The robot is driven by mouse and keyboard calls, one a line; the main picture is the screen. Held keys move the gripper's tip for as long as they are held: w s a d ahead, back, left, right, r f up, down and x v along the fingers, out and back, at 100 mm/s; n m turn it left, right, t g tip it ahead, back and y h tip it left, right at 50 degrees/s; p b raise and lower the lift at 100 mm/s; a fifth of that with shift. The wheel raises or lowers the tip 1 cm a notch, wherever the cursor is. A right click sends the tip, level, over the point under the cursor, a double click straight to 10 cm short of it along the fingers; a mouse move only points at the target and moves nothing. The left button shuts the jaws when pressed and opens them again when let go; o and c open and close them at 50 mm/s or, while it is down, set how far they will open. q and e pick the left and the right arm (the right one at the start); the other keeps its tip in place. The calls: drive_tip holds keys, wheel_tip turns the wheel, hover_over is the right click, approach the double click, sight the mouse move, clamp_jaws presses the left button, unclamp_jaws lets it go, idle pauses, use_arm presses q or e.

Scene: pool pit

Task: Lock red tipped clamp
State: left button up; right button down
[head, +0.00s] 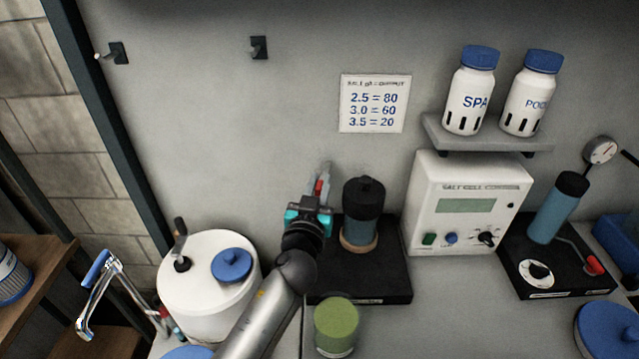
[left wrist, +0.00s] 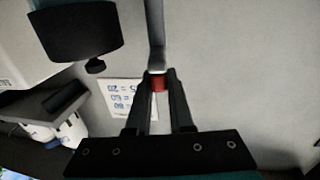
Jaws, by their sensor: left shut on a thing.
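My left gripper (head: 319,192) is shut on the red tip of a grey metal lever (head: 326,170), the red tipped clamp. It stands upright just left of the dark-capped blue cylinder (head: 362,222) on a black base (head: 375,285). In the left wrist view, the red tip (left wrist: 158,83) sits between the fingers, with the grey bar (left wrist: 155,35) running out beyond them. The lever's lower end is hidden behind my gripper and arm. Another red-tipped lever (head: 592,265) lies low on the right black base (head: 545,285). My right gripper is not in view.
A white controller box (head: 468,205) stands right of the cylinder. A green-lidded jar (head: 336,318) is in front of the black base. A white tub (head: 205,290) with a blue cap is at left. Two white bottles (head: 470,92) stand on a shelf above.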

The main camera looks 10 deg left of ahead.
use_arm(q)
clamp_jaws()
drive_tip(key=shift+w+a+m+g+h+b, duration=0.55)
drive_tip(key=shift+a+m+g+h+b, duration=0.25)
drive_tip(key=shift+m+g+h+b, duration=1.8)
drive_tip(key=shift+w+a+m+g+h+b, duration=0.65)
drive_tip(key=shift+m+g+h+b, duration=0.9)
drive_tip(key=shift+m+h+b, duration=1.25)
drive_tip(key=shift+w+a+m+g+h+b, duration=0.45)
drive_tip(key=shift+a+m+g+h+b, duration=0.45)
drive_tip(key=shift+m+g+h+b, duration=1.8)
drive_tip(key=shift+n+t+h+p, duration=0.65)
drive_tip(key=shift+n+h+p, duration=0.05)
drive_tip(key=shift+n, duration=0.1)
